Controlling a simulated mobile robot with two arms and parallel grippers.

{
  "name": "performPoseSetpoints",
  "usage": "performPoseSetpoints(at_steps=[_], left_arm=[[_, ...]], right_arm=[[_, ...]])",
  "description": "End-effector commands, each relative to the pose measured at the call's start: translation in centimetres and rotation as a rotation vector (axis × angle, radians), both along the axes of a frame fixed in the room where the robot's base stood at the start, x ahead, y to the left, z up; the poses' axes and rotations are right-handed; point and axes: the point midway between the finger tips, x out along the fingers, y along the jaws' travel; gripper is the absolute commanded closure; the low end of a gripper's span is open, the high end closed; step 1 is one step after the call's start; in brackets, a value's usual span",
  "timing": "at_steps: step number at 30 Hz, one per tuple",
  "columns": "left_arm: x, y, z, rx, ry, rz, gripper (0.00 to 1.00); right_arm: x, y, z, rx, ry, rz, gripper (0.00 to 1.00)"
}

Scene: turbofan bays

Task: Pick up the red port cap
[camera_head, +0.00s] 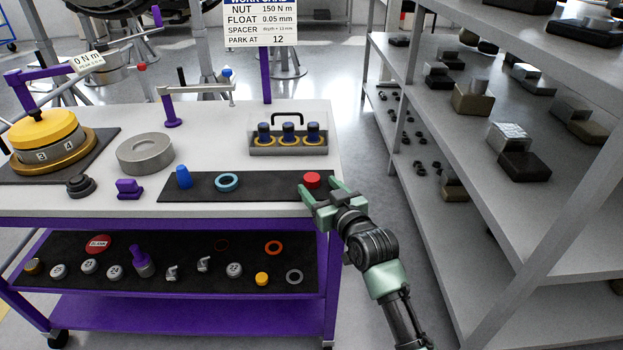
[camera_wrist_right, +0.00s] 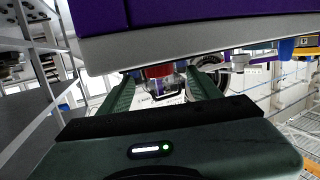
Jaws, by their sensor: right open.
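The red port cap (camera_head: 312,180) sits at the right end of the dark mat (camera_head: 265,188) on the cart top. My right gripper (camera_head: 318,187) is open at the cart's front right edge, its green fingers pointing at the cap. The cap lies at or between the fingertips; I cannot tell whether they touch it. In the right wrist view the red cap (camera_wrist_right: 158,71) shows between the two open fingers (camera_wrist_right: 161,76), partly cut off by the cart's edge. My left gripper is not in view.
A blue ring (camera_head: 227,182) and a blue plug (camera_head: 184,177) share the mat. A case with blue-topped parts (camera_head: 288,146) stands behind the cap. The lower shelf (camera_head: 190,268) holds several small parts. Grey shelving (camera_head: 440,130) stands to the right, across a floor gap.

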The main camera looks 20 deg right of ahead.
Motion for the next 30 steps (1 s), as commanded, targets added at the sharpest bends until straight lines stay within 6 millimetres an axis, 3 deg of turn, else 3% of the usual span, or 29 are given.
performPoseSetpoints(at_steps=[6,15,16,21,23,30], left_arm=[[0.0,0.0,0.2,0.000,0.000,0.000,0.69],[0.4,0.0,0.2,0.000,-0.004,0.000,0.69],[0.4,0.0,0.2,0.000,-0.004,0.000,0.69],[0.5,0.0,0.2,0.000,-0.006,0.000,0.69],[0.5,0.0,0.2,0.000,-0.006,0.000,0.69],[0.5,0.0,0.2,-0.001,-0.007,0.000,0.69]], right_arm=[[3.0,0.2,-0.3,0.001,-0.002,0.000,0.37],[3.5,0.3,-0.5,0.000,0.000,0.000,0.37],[3.5,0.3,-0.5,0.000,0.000,0.000,0.40],[3.5,0.3,-0.5,0.000,0.000,-0.001,0.87],[3.5,0.3,-0.5,0.000,0.000,-0.001,1.00],[3.5,0.3,-0.5,0.000,-0.001,-0.001,1.00]])
